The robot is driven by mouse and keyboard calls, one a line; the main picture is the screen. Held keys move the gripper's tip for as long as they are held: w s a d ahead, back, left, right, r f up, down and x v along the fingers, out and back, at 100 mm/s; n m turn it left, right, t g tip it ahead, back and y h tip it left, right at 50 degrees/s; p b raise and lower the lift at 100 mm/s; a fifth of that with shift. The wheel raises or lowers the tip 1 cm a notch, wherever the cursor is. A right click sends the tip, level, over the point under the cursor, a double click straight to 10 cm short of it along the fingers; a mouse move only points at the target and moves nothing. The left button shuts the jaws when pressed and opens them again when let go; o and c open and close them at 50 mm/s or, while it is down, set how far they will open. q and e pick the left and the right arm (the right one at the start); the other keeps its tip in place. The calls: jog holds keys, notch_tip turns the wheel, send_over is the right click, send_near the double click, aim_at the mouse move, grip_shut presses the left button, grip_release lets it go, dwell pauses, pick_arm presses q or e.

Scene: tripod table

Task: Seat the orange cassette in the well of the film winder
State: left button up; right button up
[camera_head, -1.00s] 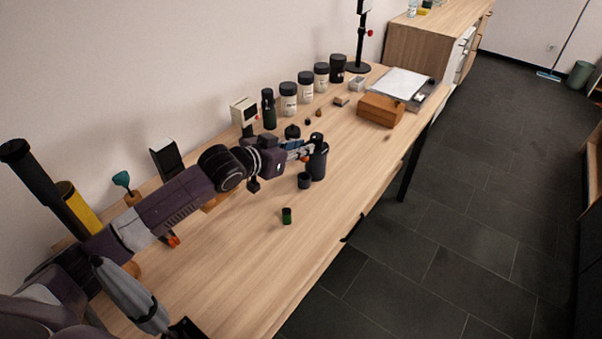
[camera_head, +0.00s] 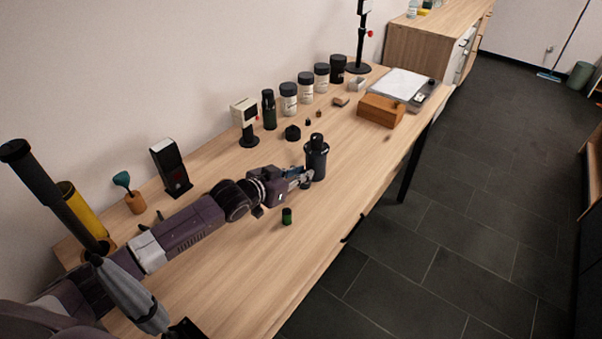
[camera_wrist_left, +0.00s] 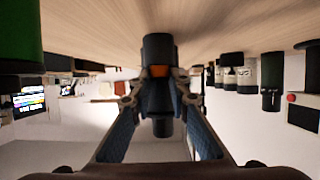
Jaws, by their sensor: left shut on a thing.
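My left gripper (camera_head: 303,180) is shut on the orange cassette, just in front of a dark capped cylinder (camera_head: 316,162). In the head view the fingers hide the cassette. In the left wrist view, an orange band (camera_wrist_left: 158,72) of the cassette shows between the fingertips (camera_wrist_left: 157,92). It lines up with a small dark cup (camera_wrist_left: 158,46) standing on the table, apparently the winder's well. I cannot tell how deep the cassette sits in it. The capped cylinder (camera_wrist_left: 160,128) is behind the cassette. My right gripper is not in view.
A small green-and-black can (camera_head: 287,216) stands near my left gripper, towards the front edge. Several labelled jars (camera_head: 289,100) line the wall. A wooden box (camera_head: 380,111) is at the far right. The front of the table (camera_head: 235,270) is clear.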

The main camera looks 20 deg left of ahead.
pick_arm(q)
jog(key=o, duration=0.9)
jog(key=shift+f, duration=0.1)
jog(key=shift+c, duration=0.2)
jog(key=v, duration=1.2)
